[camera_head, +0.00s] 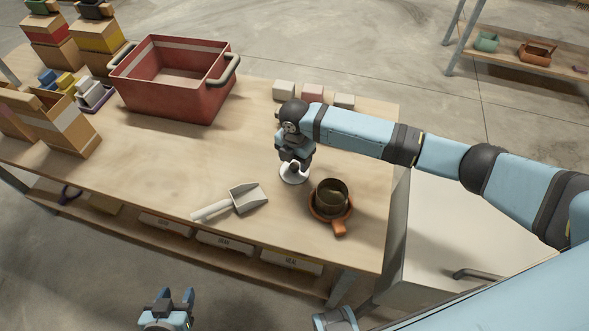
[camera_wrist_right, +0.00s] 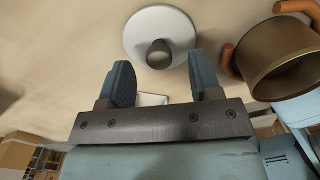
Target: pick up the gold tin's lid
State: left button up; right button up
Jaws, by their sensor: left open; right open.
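A pale round lid with a dark knob (camera_head: 287,178) lies on the wooden table, and it also shows in the right wrist view (camera_wrist_right: 139,28). The gold tin (camera_head: 331,192) stands open to its right in an orange holder with a handle; its brassy side shows in the right wrist view (camera_wrist_right: 265,50). My right gripper (camera_head: 294,161) is over the lid, pointing down and partly hiding it. In the right wrist view its open fingers (camera_wrist_right: 160,72) are empty, with the knob ahead between them. My left gripper (camera_head: 172,296) is open and empty, off the table's front.
A scoop (camera_head: 240,200) lies left of the lid. Small blocks (camera_head: 312,92) stand behind my right arm. A red crate (camera_head: 165,105) and boxes (camera_head: 60,122) fill the table's left. The table between crate and scoop is clear.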

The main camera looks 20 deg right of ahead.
aim_at(295, 165)
jog(key=shift+f, duration=1.5)
jog(key=c, duration=1)
jog(key=shift+r, duration=0.1)
